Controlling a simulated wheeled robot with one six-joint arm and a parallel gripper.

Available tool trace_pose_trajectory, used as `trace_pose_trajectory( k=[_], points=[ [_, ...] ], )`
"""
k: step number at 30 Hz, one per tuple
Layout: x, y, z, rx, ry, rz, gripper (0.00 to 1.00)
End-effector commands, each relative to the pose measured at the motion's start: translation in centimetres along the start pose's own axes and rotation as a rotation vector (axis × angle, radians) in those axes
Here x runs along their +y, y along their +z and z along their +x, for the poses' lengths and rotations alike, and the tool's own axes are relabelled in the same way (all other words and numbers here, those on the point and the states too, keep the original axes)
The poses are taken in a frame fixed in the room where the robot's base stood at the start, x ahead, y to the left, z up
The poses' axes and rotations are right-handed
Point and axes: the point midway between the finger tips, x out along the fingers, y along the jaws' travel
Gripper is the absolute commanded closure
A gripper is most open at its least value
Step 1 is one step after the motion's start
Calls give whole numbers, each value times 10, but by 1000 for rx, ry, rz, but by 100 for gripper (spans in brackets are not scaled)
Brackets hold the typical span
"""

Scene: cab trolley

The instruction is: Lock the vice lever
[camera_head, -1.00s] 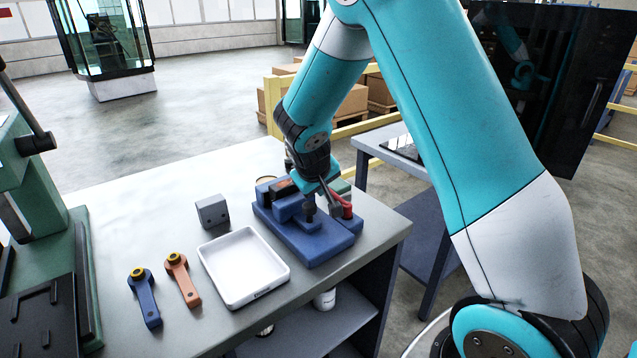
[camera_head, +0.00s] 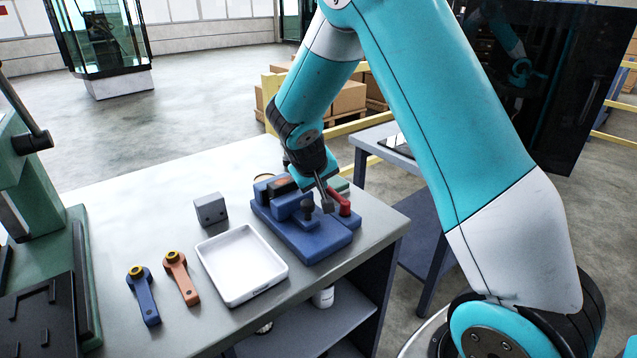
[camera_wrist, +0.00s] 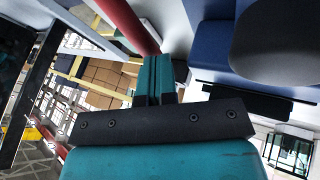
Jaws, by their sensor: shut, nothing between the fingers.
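The blue vice (camera_head: 308,243) stands near the right end of the grey bench. Its red lever (camera_head: 340,203) sits at the vice's right side and slants up towards the upper left. My gripper (camera_head: 326,204) is shut and empty, pointing down just left of the lever. In the wrist view the shut fingers (camera_wrist: 154,75) reach towards the red lever (camera_wrist: 125,22), close beside it. I cannot tell whether they touch. Part of the blue vice (camera_wrist: 209,42) shows at the right there. My wrist hides some of the vice's back.
A white tray (camera_head: 240,290) lies left of the vice, with a grey block (camera_head: 210,209) behind it. A blue handle (camera_head: 145,298) and an orange handle (camera_head: 182,280) lie further left. A green machine (camera_head: 35,215) stands at the left edge. The bench's back left is clear.

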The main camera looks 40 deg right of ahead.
Motion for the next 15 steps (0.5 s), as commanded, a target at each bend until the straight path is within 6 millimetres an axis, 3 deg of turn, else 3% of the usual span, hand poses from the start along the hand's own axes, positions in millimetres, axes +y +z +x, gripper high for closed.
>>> trace_pose_trajectory(
  k=[15],
  points=[
    [22,-5,13,-137,135,284,100]
  ],
)
